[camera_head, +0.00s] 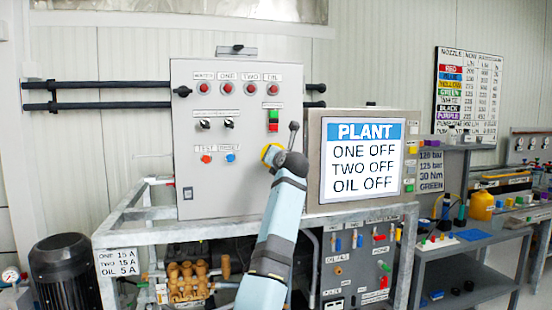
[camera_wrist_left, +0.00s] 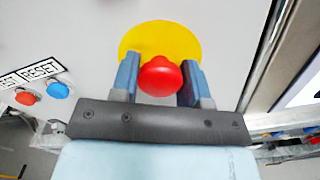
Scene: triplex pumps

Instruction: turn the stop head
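The stop head is a red mushroom knob (camera_wrist_left: 160,76) on a round yellow plate (camera_wrist_left: 160,38), seen in the left wrist view. In the head view only part of the yellow plate (camera_head: 269,152) shows, at the lower right of the grey cabinet (camera_head: 240,180); my gripper hides the knob there. My left gripper (camera_wrist_left: 160,80) has one blue finger on each side of the red knob. My right gripper is in neither view.
A red test button (camera_wrist_left: 26,97) and a blue reset button (camera_wrist_left: 58,90) lie left of the gripper. The plant screen (camera_head: 362,155) stands close at its right, reading ONE OFF, TWO OFF, OIL OFF. A metal frame (camera_head: 180,230) runs below the cabinet.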

